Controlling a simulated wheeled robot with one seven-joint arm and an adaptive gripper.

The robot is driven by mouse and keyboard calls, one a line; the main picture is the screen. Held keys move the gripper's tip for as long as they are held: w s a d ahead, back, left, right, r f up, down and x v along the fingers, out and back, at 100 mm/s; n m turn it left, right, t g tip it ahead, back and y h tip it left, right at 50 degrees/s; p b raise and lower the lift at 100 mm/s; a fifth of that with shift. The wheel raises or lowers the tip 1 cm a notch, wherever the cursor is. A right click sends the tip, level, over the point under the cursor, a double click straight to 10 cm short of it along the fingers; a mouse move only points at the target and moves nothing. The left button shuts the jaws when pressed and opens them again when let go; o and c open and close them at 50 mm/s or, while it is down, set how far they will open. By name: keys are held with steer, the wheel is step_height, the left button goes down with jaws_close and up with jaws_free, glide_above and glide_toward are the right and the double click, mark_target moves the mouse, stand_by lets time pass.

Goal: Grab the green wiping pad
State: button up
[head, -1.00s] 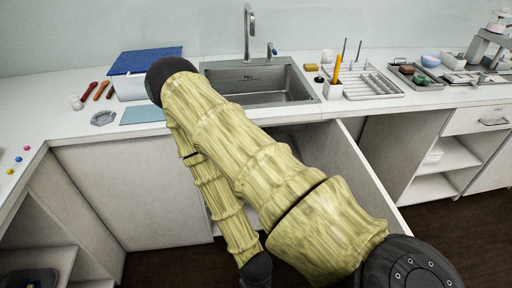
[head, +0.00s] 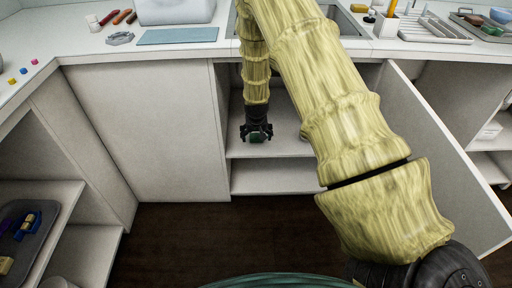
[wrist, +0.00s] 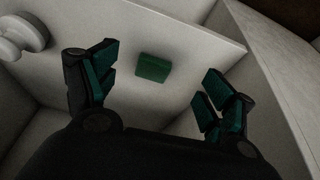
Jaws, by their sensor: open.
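The green wiping pad (wrist: 154,67) lies on a pale shelf in the wrist view, in the gap between my fingers and a little beyond them. My gripper (wrist: 159,76) is open and empty, with one dark finger on each side of the pad and neither touching it. In the head view my gripper (head: 257,131) points down inside the open cabinet under the sink, over the shelf (head: 285,146). A bit of green shows between the fingers there, and the arm and fingers hide most of the pad.
The open cabinet door (head: 440,150) stands to the right of my arm. A closed panel (head: 145,130) is on the left. A white rounded object (wrist: 24,36) sits left of my fingers in the wrist view. The countertop (head: 125,50) runs above the cabinet.

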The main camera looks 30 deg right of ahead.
mark_target(256, 136)
steer(key=w+d+r+b, duration=0.1)
steer(key=w+d, duration=0.2)
steer(key=w, duration=0.1)
steer(key=shift+m, duration=0.3)
steer(key=shift+a+b+x, duration=0.15)
steer(key=shift+b+x, duration=0.5)
steer(key=shift+x, duration=1.8)
steer(key=shift+a+b+x, duration=0.1)
steer(key=shift+b+x, duration=0.5)
steer(key=shift+x, duration=1.85)
steer(key=shift+s+f, duration=0.1)
steer(key=c, duration=0.8)
